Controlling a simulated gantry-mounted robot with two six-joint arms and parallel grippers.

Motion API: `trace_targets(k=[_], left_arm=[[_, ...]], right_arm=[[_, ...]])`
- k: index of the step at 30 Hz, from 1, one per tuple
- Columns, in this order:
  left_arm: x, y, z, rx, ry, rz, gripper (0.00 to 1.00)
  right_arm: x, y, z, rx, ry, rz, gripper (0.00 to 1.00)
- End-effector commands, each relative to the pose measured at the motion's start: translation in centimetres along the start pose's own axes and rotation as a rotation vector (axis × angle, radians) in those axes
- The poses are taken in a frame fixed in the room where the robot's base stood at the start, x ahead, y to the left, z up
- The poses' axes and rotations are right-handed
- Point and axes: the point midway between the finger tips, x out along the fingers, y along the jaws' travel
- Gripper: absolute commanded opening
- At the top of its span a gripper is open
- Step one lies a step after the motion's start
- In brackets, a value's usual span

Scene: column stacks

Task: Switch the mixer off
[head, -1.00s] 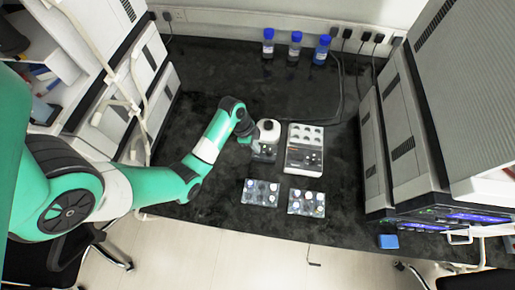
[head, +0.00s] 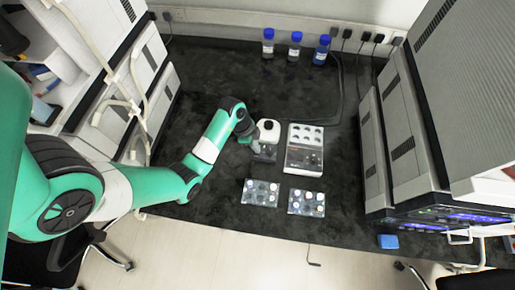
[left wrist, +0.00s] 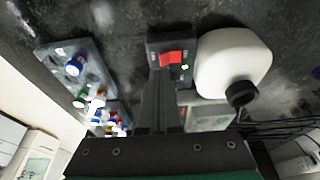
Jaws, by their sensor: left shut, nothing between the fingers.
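The mixer has a rounded white top (head: 267,126) and a dark base (head: 264,153) in the head view. The white top with a black knob also shows in the left wrist view (left wrist: 228,58). Beside it is a dark panel with a red switch (left wrist: 171,59) and a small green light (left wrist: 185,67). My left gripper (left wrist: 160,78) is shut and empty, its fingertips close to the red switch. I cannot tell whether they touch it. In the head view the gripper (head: 254,141) is at the mixer, partly covering it. My right gripper is not in view.
A white-and-grey device (head: 304,160) with round wells stands right of the mixer. Two trays with small vials, left (head: 249,202) and right (head: 296,208), lie in front. Blue-capped bottles (head: 295,48) stand at the back. The dark bench behind the mixer is clear.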

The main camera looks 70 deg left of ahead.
Motion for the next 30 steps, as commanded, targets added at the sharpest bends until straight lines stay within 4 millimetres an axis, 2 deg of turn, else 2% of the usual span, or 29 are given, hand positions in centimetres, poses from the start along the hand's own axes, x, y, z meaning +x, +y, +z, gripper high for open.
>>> trace_targets(k=[30], left_arm=[[1.2, 0.0, 0.4, 0.0, 0.0, 0.0, 0.0]], right_arm=[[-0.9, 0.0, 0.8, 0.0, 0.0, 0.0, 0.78]])
